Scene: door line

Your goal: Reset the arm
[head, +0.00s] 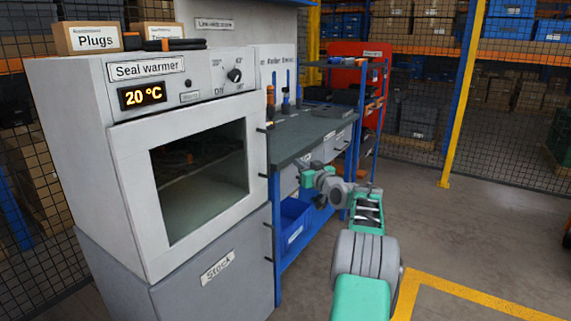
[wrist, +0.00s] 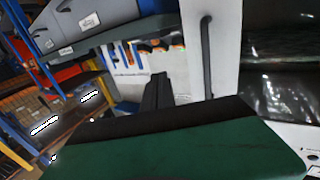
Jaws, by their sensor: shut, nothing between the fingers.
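My arm reaches up from the bottom right of the head view, and my gripper (head: 304,164) is at its far end, in front of the workbench drawers. In the wrist view the two dark fingers (wrist: 157,92) lie together, with nothing held. The gripper is to the right of the seal warmer (head: 190,190), apart from it. The warmer's display reads 20 °C and its windowed door looks shut. A dark bar handle (wrist: 208,58) stands on a white panel at the right in the wrist view, clear of the fingers.
The workbench (head: 300,135) with tools and drawers stands close behind my gripper. Blue bins (head: 293,222) sit below it. A Plugs box (head: 88,38) is on the warmer. Open floor (head: 470,240) lies to the right, with a yellow post (head: 460,110) and mesh fence beyond.

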